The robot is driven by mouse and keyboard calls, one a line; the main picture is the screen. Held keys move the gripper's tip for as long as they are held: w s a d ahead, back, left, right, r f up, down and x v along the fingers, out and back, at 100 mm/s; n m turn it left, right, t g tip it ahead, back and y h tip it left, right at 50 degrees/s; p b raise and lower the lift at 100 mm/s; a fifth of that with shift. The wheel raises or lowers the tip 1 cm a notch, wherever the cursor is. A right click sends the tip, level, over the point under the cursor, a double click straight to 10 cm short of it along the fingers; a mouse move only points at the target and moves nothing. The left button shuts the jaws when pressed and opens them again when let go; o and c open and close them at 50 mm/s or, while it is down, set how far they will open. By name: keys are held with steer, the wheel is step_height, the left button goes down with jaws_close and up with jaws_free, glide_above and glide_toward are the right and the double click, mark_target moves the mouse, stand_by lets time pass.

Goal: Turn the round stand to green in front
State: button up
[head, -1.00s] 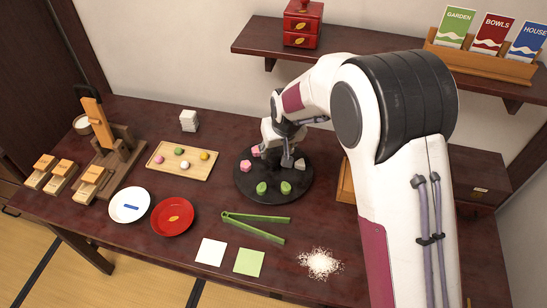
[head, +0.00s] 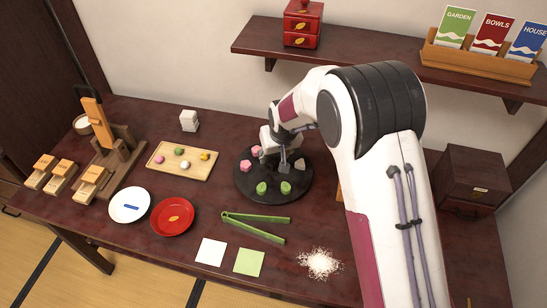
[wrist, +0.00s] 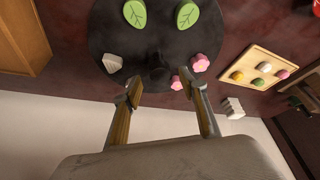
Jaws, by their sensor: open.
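The round stand (head: 273,194) is a flat black disc in the middle of the table. Two green leaf-marked pieces (head: 261,188) sit at its front, nearest the head camera. Two pink flower-shaped pieces (head: 245,166) sit at its left and back left, and a pale grey piece (head: 300,164) at its right. My gripper (head: 274,160) is over the back half of the stand, fingers pointing down. In the wrist view my gripper (wrist: 163,90) is open, with a dark middle part of the stand between and beyond its fingertips. One fingertip is close to a pink piece (wrist: 177,83); contact cannot be told.
A wooden tray (head: 165,168) of small coloured balls and a white block stack (head: 189,121) stand to the left. Green tongs (head: 255,229), a red plate (head: 172,231) and a white plate (head: 129,219) lie in front. A dark box (head: 480,180) stands at the right; a shelf (head: 380,62) overhangs behind.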

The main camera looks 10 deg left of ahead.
mark_target(273, 159)
steer(key=shift+x, duration=1.5)
jaws_close()
